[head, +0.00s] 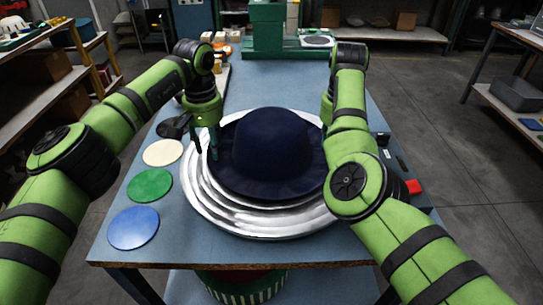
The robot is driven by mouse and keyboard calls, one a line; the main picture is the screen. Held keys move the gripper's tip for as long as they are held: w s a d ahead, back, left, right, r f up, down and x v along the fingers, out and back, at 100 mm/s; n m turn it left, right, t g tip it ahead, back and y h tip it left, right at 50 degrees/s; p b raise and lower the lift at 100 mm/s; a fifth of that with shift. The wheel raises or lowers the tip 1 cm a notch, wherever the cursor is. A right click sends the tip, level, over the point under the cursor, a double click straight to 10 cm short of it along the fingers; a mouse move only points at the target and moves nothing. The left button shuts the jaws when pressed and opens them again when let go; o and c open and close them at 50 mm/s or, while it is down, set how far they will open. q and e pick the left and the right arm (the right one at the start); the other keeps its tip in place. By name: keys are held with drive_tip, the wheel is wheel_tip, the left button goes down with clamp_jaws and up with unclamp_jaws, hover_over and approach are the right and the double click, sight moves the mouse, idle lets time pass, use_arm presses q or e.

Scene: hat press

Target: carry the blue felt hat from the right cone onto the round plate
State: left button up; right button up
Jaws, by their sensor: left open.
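The dark blue felt hat (269,145) sits crown up, its wide brim over the middle of the silver, stepped round plate (225,217). I cannot tell whether the brim rests flat on it. My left gripper (206,152) points down at the left edge of the brim, open; one finger is outside the brim and the other is at its edge. I cannot tell if it touches. My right gripper (326,110) is at the right edge of the brim, its fingers mostly hidden by my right arm. I cannot make out the right cone.
White (163,152), green (149,185) and blue (133,228) discs lie along the left of the blue table (180,246). A green machine (268,30) stands at the back. The table between it and the hat is mostly clear.

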use_arm(q)
wheel_tip(320, 180, up, 12)
use_arm(e)
wheel_tip(320, 180, up, 12)
idle(0.8)
idle(0.3)
